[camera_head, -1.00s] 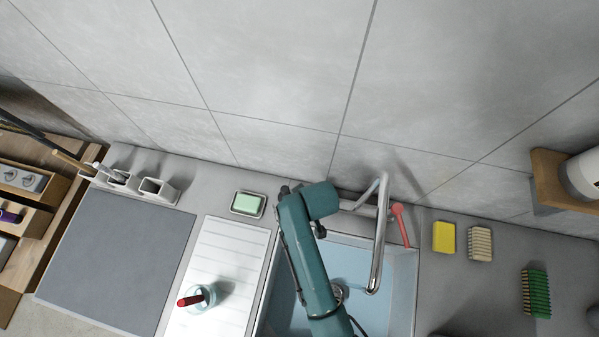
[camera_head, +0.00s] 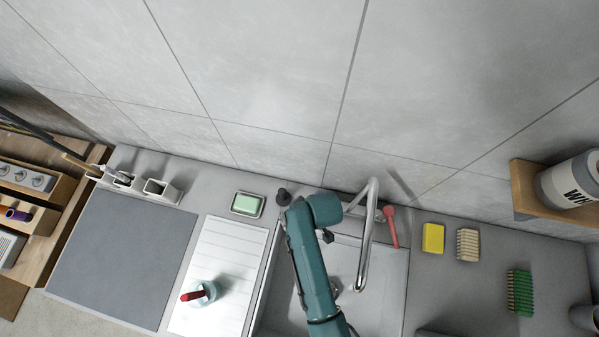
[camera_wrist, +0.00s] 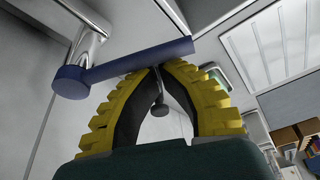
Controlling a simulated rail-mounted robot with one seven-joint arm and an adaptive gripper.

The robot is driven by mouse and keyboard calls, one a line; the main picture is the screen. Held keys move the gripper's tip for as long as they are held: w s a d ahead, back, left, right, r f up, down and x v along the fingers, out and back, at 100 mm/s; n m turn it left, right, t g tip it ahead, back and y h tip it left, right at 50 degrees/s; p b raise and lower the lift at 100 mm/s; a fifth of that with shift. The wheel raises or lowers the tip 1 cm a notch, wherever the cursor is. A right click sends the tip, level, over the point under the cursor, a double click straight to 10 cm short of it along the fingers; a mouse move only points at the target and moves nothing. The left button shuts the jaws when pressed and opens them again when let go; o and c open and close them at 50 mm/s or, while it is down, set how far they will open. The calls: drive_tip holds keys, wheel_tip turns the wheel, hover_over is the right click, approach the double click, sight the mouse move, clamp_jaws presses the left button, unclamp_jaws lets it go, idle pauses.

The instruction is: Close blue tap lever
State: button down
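The blue tap lever (camera_wrist: 135,62) shows in the wrist view as a bar running from a round blue cap (camera_wrist: 70,86) up to the right. The cap sits beside the chrome tap body (camera_wrist: 88,45). My gripper (camera_wrist: 157,69) has yellow ribbed fingers whose tips meet, with nothing seen between them. The tips are right at the lever's middle; I cannot tell whether they touch it. In the head view my arm hides the blue lever and my gripper. The tap's spout (camera_head: 367,240) and red lever (camera_head: 391,226) show there.
The sink (camera_head: 385,280) lies under the spout. A soap dish (camera_head: 247,204), a drainboard (camera_head: 222,255) and a jar with a red-handled brush (camera_head: 205,291) are left. A yellow sponge (camera_head: 433,238) and brushes (camera_head: 467,245) (camera_head: 520,292) are right. The tiled wall (camera_head: 260,80) stands behind.

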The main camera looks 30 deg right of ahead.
drive_tip(key=p+v, duration=0.9)
drive_tip(key=shift+d+r+p, duration=0.2)
drive_tip(key=shift+r+p, duration=0.1)
drive_tip(key=shift+r, duration=0.05)
drive_tip(key=shift+s, duration=0.1)
